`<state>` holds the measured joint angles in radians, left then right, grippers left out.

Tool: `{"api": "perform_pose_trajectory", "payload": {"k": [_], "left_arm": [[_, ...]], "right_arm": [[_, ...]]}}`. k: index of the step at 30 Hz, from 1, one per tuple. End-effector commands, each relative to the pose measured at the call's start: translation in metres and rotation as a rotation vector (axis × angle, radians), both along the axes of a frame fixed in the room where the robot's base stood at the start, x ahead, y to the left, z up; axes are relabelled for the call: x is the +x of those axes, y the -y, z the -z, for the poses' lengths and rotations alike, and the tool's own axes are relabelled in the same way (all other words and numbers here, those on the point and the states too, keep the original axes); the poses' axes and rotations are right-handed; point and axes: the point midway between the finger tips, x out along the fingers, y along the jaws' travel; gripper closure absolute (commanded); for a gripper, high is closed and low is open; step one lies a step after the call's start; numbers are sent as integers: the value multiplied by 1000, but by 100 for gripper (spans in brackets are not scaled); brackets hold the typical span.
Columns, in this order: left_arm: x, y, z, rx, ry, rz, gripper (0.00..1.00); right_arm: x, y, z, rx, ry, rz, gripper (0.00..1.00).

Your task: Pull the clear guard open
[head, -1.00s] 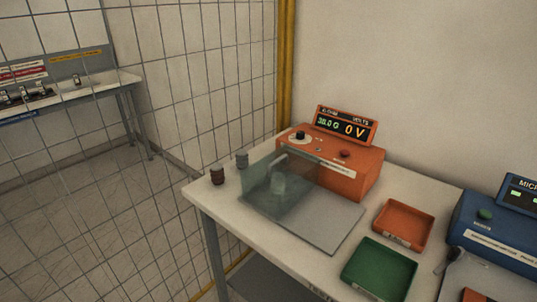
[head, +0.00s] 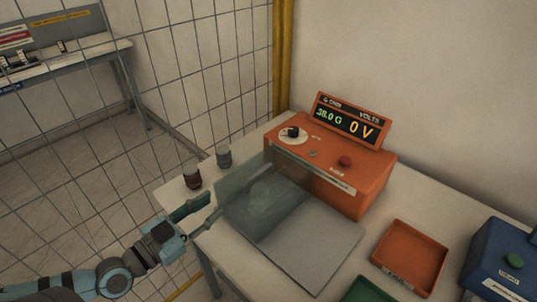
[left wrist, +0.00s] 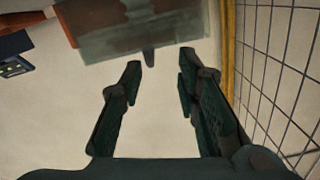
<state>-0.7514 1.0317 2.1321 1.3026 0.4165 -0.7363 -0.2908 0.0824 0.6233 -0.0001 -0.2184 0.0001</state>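The clear guard (head: 241,182) is a greenish see-through panel standing on the grey plate (head: 310,248) in front of the orange tester (head: 335,180). Something pale inside it shows dimly. In the left wrist view the guard (left wrist: 150,34) spans the top, with a small dark tab (left wrist: 149,58) at its lower edge. My left gripper (head: 211,205) is at the guard's left end, by the table's edge. In the left wrist view its fingers (left wrist: 160,66) are open and empty. The tab lies just beyond and between their tips; I cannot see contact. My right gripper is not in view.
An orange tray (head: 410,253), a green tray (head: 368,291) and a blue device (head: 500,262) are to the right. A wire mesh fence (head: 180,90) is at the left.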

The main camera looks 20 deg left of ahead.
Motion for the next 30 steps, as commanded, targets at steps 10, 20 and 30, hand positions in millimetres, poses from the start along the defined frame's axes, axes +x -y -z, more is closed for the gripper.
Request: {"api": "perform_pose_trajectory", "payload": {"k": [10, 20, 30], "left_arm": [[45, 31, -24, -41, 29, 28, 70], [118, 58, -21, -40, 21, 35, 70], [136, 65, -17, -36, 18, 38, 70]], "right_arm": [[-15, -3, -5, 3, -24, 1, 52], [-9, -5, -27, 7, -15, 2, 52], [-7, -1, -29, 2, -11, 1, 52]]}}
